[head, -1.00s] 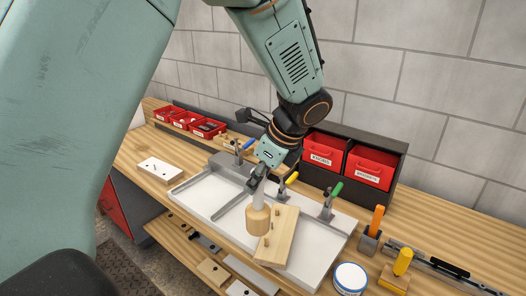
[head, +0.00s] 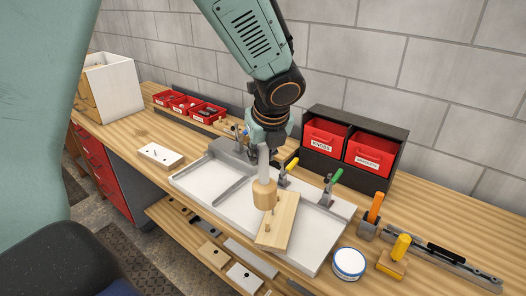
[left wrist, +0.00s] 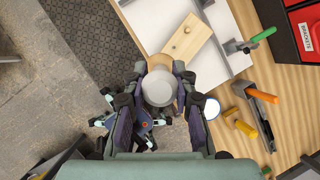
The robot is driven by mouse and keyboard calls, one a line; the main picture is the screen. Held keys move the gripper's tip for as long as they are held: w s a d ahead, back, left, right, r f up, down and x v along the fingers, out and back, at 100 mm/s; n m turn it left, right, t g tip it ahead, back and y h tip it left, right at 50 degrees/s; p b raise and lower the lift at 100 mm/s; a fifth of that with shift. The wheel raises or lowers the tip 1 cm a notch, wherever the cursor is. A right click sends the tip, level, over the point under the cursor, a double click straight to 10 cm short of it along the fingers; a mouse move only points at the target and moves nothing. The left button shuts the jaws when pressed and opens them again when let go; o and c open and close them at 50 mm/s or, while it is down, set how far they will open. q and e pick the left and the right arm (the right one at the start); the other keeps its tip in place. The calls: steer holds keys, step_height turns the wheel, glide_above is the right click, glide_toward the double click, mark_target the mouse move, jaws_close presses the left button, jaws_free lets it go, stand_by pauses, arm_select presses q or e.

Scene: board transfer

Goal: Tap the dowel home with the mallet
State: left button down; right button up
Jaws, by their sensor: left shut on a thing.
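The mallet (head: 265,194) has a round wooden head and a pale grey handle. It hangs head down, nearly upright, from my left gripper (head: 265,148), which is shut on its handle. In the left wrist view, the left gripper (left wrist: 160,90) has a finger on each side of the handle, whose round end faces the camera. The wooden board (head: 278,222) lies over the white tray (head: 325,228). A short dowel (head: 268,229) stands from the board, just below the mallet head. The head overlaps the board's far left end; whether they touch is unclear. My right gripper is not in view.
Toggle clamps with green (head: 336,176) and yellow (head: 292,164) handles stand along the tray's back. Red bins (head: 370,157) are behind them. A round white tin (head: 349,263) and a yellow-handled tool (head: 400,247) are at the right. The bench's left part has free room.

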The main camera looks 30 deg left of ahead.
mark_target(267, 165)
arm_select(q)
steer(key=shift+a, duration=0.1)
steer(key=shift+f, duration=0.35)
steer(key=f+b, duration=0.2)
steer(key=f, duration=0.1)
steer(key=shift+w+d+f+b, duration=0.1)
steer(key=shift+w+d+b, duration=0.05)
steer(key=shift+d+b, duration=0.25)
steer(key=shift+b+x, duration=0.5)
steer(key=shift+x, duration=0.35)
steer(key=shift+d, duration=0.2)
steer(key=shift+a, duration=0.1)
